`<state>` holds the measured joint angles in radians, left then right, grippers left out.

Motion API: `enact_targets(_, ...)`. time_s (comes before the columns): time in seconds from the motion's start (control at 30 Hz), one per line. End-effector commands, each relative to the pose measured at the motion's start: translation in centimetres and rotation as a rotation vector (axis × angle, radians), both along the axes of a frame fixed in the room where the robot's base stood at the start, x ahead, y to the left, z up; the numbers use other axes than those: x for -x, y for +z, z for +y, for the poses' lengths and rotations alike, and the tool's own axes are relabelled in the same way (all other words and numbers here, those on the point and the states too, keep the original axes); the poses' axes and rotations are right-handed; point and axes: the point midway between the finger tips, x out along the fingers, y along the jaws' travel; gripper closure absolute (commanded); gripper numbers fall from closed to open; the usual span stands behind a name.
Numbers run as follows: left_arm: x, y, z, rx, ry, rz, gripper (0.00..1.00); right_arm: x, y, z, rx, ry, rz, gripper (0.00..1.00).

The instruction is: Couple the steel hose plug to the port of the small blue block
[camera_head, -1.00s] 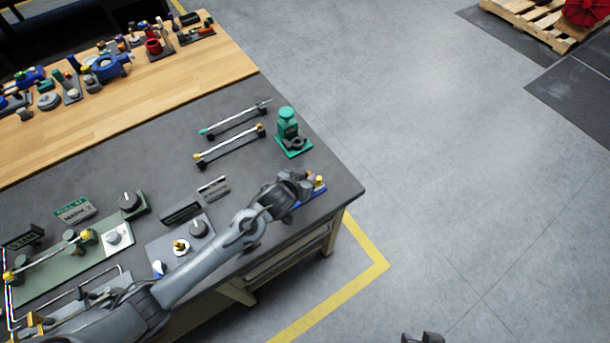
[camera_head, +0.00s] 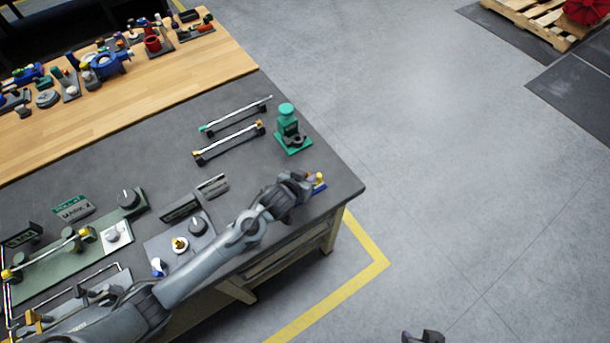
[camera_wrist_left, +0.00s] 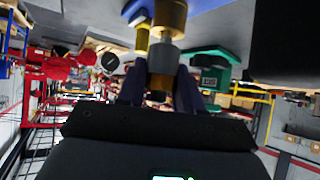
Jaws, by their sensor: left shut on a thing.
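The small blue block (camera_head: 319,186) sits near the right corner of the grey bench top, with a yellow part on it. My left gripper (camera_head: 306,181) is right beside it and hides part of it. In the left wrist view, the left fingers (camera_wrist_left: 160,92) are shut on the steel hose plug (camera_wrist_left: 163,57). The plug's far end lines up with a brass port (camera_wrist_left: 170,17) and appears to meet it; I cannot tell whether it is seated. Blue of the block (camera_wrist_left: 136,9) shows beside the port. A dark gripper part (camera_head: 422,337), apparently my right one, shows at the bottom edge.
A green bottle-like fixture (camera_head: 288,125) stands behind the block. Two rods on holders (camera_head: 230,140) lie left of it. A grey panel with a knob (camera_head: 180,240) and a green panel (camera_head: 75,265) are at the left. The bench edge is close to the block.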

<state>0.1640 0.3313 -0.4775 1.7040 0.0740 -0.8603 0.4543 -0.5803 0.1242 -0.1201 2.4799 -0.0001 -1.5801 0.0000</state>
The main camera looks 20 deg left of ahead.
Motion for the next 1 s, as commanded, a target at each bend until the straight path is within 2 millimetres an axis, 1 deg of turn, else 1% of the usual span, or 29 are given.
enact_targets(0.5,0.0,-1.3,0.0,0.000,0.000,-0.001,1.00,0.0,-0.4,0.2,-0.008,-0.006,0.000,0.57)
enact_targets(0.53,0.0,-1.3,0.0,0.000,0.000,-0.001,0.63,0.0,-0.4,0.2,-0.008,-0.006,0.000,0.57)
enact_targets(0.7,0.0,-1.2,0.0,0.000,0.000,-0.001,0.37,0.0,-0.4,0.2,-0.008,-0.005,0.000,0.57)
enact_targets(0.73,0.0,-1.2,0.0,0.000,0.000,-0.001,0.35,0.0,-0.4,0.2,-0.008,-0.005,0.000,0.57)
enact_targets(1.0,0.1,-1.3,0.0,-0.001,-0.001,0.001,0.35,0.0,-0.4,0.0,-0.001,-0.001,0.000,0.57)
